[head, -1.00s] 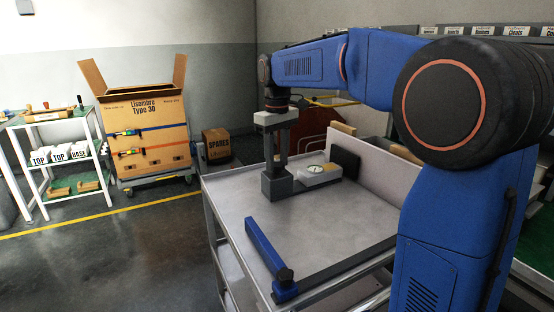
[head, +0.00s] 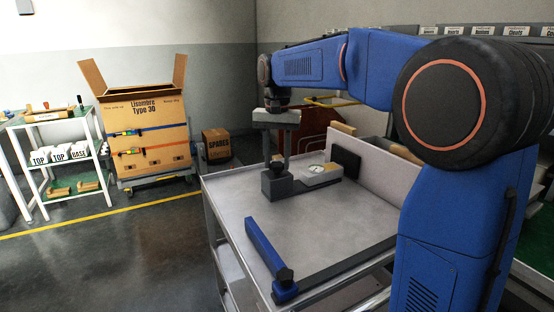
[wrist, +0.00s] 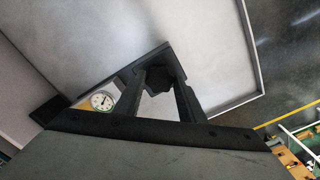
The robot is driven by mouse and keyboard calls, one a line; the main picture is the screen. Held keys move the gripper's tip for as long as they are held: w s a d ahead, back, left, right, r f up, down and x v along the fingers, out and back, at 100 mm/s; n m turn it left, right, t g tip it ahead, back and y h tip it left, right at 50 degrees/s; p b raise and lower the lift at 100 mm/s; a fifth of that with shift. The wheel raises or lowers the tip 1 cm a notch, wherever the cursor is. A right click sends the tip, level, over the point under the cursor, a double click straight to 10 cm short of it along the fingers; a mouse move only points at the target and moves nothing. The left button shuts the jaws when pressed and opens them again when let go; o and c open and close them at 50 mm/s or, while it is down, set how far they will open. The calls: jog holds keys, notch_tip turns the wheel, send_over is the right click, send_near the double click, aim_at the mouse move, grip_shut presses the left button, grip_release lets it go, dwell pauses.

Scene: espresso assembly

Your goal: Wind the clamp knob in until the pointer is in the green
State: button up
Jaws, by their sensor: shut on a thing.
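The clamp is a dark grey block (head: 276,185) standing on the cart top in the head view. Its dark knob (wrist: 166,76) shows between the fingers in the wrist view. My gripper (head: 279,165) points straight down over the block, with its fingers (wrist: 160,84) shut on the knob. The round white gauge (head: 316,169) sits on a pale body beside the block. The gauge also shows in the wrist view (wrist: 102,100), with a dark pointer and some green at its edge. The dial is too small to tell whether the pointer lies in the green.
A blue bar (head: 265,250) lies along the front left of the cart top (head: 335,220). A dark upright plate (head: 346,161) and a pale side panel (head: 375,180) stand behind the gauge. The middle of the cart top is clear.

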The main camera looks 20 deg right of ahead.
aim_at(277, 164)
jog(key=m, duration=0.5)
jog(key=shift+m, duration=2.6)
jog(key=o, duration=1)
jog(key=shift+o, duration=0.2)
jog(key=shift+r, duration=0.1)
notch_tip(277, 164, up, 17)
